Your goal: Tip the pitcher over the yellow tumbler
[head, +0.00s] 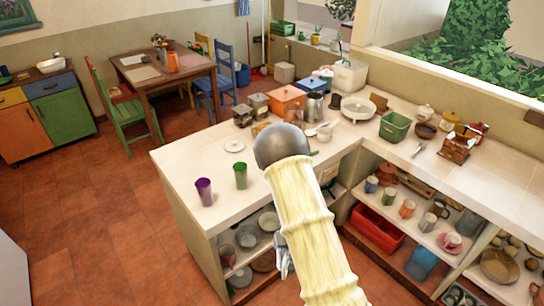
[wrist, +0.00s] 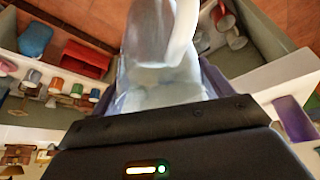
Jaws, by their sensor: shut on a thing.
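The pitcher (wrist: 160,50) looks whitish and translucent in the wrist view, large and close. My gripper (wrist: 165,95) is shut on it, and the pitcher hides the fingertips. In the head view my own arm covers most of the gripper and pitcher, over the counter's front edge. A purple tumbler (head: 204,191) and a green tumbler (head: 240,175) stand upright on the counter left of my arm. The purple tumbler also shows at the right edge of the wrist view (wrist: 293,118), apart from the pitcher. I cannot make out a yellow tumbler in either view.
An orange pot (head: 287,102), a metal pot (head: 313,107) and a green basket (head: 394,126) stand farther back. Shelves below hold mugs, bowls and a red bin (head: 373,228). The counter's left end is mostly clear.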

